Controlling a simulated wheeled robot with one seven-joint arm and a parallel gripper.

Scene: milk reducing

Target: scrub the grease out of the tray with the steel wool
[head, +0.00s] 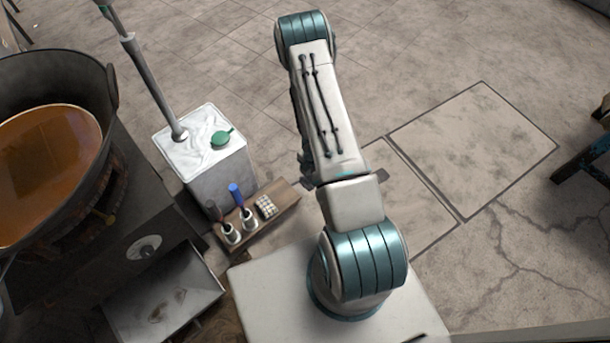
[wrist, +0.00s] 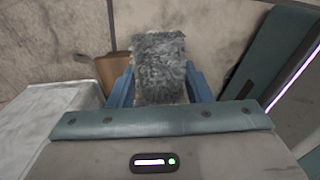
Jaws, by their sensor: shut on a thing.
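The steel wool (wrist: 160,58) is a grey, fuzzy rectangular pad in the wrist view. My gripper (wrist: 161,84) has its blue fingers on either side of the pad and is shut on it. The pad sticks out past the fingers. In the head view my gripper and the steel wool are hidden behind my arm. The metal tray (head: 168,298) is at the lower left of the head view, below the stove front. It is open on top, with a dull greyish inside. The tray is not recognisable in the wrist view.
A large pan of brown liquid (head: 45,160) sits on a dark stove (head: 140,215) at left. A white canister (head: 222,172) with a green cap and a pump pole stands beside it. A wooden caddy (head: 278,203) holds brushes. The tiled floor at right is mostly clear.

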